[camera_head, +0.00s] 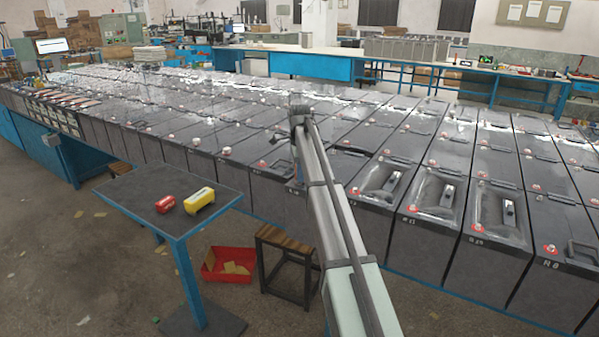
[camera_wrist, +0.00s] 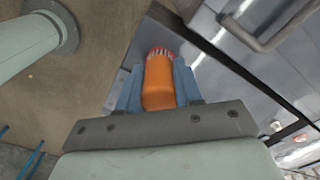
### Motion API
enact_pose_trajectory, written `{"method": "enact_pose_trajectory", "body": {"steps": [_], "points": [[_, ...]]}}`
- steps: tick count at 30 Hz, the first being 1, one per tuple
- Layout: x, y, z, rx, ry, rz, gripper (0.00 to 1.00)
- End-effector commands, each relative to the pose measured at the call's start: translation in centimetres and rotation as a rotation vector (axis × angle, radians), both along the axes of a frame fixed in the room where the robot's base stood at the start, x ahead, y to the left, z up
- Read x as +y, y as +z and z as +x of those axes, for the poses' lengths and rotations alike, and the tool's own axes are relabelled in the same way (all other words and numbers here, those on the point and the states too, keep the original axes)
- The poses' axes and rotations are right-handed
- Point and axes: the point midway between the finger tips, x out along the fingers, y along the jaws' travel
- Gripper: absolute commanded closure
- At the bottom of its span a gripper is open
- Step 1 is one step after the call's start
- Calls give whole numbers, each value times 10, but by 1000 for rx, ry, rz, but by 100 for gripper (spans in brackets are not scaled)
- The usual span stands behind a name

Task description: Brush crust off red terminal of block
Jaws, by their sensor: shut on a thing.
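In the wrist view my gripper (camera_wrist: 158,72) is shut on an orange-handled brush (camera_wrist: 158,86), one blue finger on each side. The brush's reddish bristle end (camera_wrist: 160,53) points away from the palm, over a grey block (camera_wrist: 178,44) near its edge. Whether the bristles touch anything, and any terminal beneath them, I cannot tell. Other red terminals (camera_wrist: 276,126) show at the lower right. In the head view my arm reaches over the front row of dark blocks (camera_head: 475,262); the gripper and brush are hidden there. Several front blocks carry red terminals (camera_head: 471,239) at their near corners.
A wooden stool (camera_head: 285,240) and a red tray (camera_head: 227,277) stand on the floor before the blocks. Raised handles (camera_wrist: 262,25) stick up from block tops.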

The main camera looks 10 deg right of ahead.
Motion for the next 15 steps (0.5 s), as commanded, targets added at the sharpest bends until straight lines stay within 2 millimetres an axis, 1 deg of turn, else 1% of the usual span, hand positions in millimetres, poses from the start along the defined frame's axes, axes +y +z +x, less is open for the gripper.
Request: {"method": "enact_pose_trajectory", "body": {"steps": [5, 8, 15], "points": [[0, 1, 0, 0, 24, 0, 87], [0, 1, 0, 0, 101, 0, 87], [0, 1, 0, 0, 348, 0, 87]]}}
